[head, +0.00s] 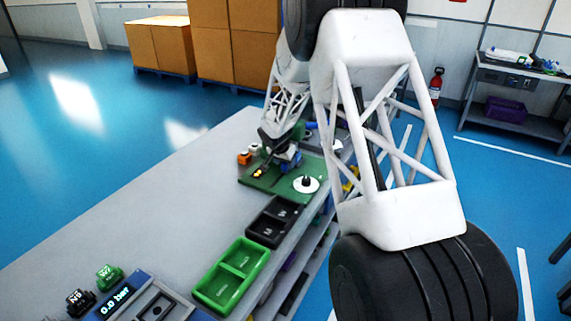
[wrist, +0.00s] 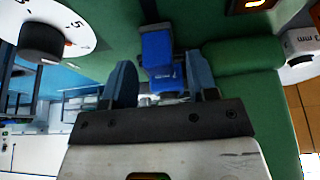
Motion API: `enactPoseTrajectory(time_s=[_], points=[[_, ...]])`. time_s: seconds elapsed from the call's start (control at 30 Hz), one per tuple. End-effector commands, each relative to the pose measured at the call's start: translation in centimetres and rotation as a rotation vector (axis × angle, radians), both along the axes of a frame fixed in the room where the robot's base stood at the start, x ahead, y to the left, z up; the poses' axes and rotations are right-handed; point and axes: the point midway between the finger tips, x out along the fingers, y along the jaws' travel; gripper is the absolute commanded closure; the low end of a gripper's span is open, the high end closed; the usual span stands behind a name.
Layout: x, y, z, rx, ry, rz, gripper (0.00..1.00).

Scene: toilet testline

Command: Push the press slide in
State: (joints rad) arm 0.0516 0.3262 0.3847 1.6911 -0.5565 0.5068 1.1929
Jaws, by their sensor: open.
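My gripper (wrist: 159,64) is open in the wrist view. Its two blue-grey fingers stand on either side of a blue block (wrist: 158,48), which appears to be the press slide. Gaps show beside the block, and I cannot tell whether either finger touches it. The block sits on the green press station (wrist: 240,55). In the head view my gripper (head: 285,158) is low over the green station (head: 258,184), and my arm hides much of that area. How far in the slide stands cannot be told.
A black knob (wrist: 42,40) on a white numbered dial is at the upper left of the wrist view. Black trays (head: 268,232) and a green tray (head: 208,287) stand nearer on the grey bench (head: 150,215), whose left side is clear.

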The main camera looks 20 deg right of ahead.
Motion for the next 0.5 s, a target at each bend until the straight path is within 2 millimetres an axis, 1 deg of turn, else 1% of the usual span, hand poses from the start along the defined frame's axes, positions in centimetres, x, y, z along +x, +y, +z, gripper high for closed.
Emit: enactPoseTrajectory(time_s=[0.4,0.5], points=[[-1.2,1.2,4.4,0.0,-0.002,-0.001,0.47],[-1.5,1.5,5.1,0.0,-0.001,0.0,0.47]])
